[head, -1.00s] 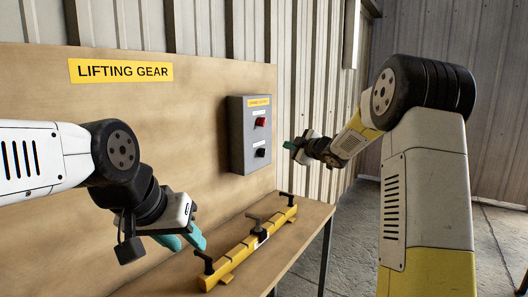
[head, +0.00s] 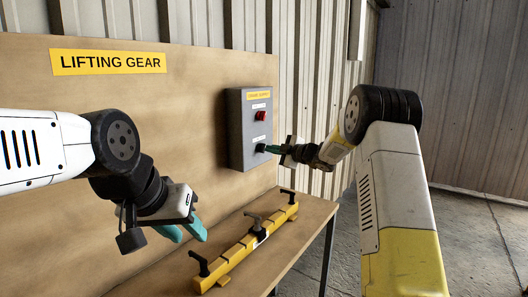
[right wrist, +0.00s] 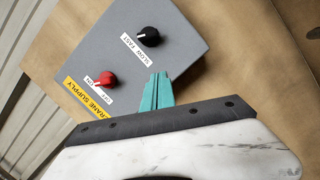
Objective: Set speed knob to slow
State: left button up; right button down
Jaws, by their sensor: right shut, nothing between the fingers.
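The black speed knob (right wrist: 148,36) is on the grey control box (right wrist: 178,58), beside a label reading SLOW FAST (right wrist: 136,50). Its pointer setting is too small to tell. In the head view the black knob (head: 260,147) is the lower one. My right gripper (head: 267,149) is shut and empty, its teal tips close to this knob. In the right wrist view the gripper tips (right wrist: 158,75) show just below the knob and label; I cannot tell whether they touch the box. My left gripper (head: 188,236) hangs open and empty above the bench, away from the box.
A red knob (right wrist: 105,78) with an ON/OFF label is on the same box, above the black one in the head view. A yellow lifting beam (head: 245,248) with black fittings lies on the wooden bench (head: 318,214). A LIFTING GEAR sign (head: 108,62) is on the backboard.

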aim_at(263, 148)
jog(key=x, duration=0.7)
jog(key=shift+w+a+f, duration=0.15)
jog(key=shift+w, duration=0.05)
jog(key=shift+w+d+f, duration=0.65)
jog(key=shift+w+d, duration=0.2)
jog(key=shift+w+d+f, duration=0.25)
jog(key=shift+w+d, duration=0.05)
jog(key=shift+w, duration=0.15)
jog(key=shift+f+n+t, duration=0.3)
jog(key=shift+f+n, duration=0.1)
jog(key=shift+n, duration=0.6)
jog(key=n, duration=0.1)
jog(key=f+n, duration=0.1)
jog(key=n, duration=0.1)
jog(key=shift+t, duration=0.4)
jog(key=n, duration=0.2)
jog(key=n+y, duration=0.1)
jog(key=f+n, duration=0.1)
jog(key=n, duration=0.1)
jog(key=shift+w+d+n+t, duration=0.3)
jog(key=shift+w, duration=0.1)
